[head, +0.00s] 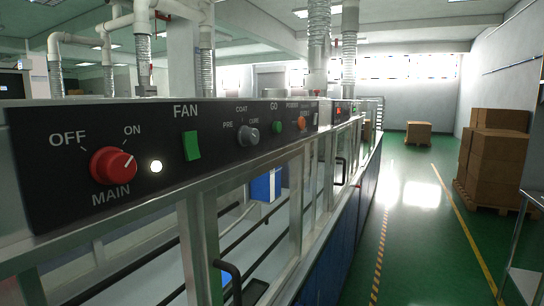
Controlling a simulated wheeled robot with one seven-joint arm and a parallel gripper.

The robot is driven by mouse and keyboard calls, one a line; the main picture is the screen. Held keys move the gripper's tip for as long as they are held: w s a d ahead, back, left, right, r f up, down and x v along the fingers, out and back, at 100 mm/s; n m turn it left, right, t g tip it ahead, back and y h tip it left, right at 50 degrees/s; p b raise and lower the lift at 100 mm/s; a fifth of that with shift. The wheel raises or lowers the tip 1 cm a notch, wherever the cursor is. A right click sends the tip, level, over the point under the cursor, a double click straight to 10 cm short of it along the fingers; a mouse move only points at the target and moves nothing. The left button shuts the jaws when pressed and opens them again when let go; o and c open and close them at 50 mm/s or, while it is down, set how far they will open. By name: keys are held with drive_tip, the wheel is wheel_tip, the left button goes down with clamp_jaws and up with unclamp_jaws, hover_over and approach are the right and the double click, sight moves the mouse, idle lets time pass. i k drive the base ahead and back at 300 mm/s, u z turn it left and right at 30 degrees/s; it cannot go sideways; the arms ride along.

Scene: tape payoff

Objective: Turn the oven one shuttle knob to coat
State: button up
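A small grey knob (248,135) sits on the black control panel (60,140) in the head view. The labels PRE, COAT and CURE stand around it, with COAT at the top. Its pointer direction is too small to tell. My gripper is not in view.
A metal frame with glass doors and black handles (230,283) runs below the panel. Another panel with a red light (339,110) stands farther along. Green floor (415,225) is open at right, with stacked cartons (497,147) on a pallet by the wall.

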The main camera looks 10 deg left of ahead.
sight(246, 135)
drive_tip(key=u, duration=0.7)
drive_tip(key=k, duration=1.25)
drive_tip(key=z, duration=0.7)
drive_tip(key=i, duration=1)
drive_tip(key=u, duration=0.1)
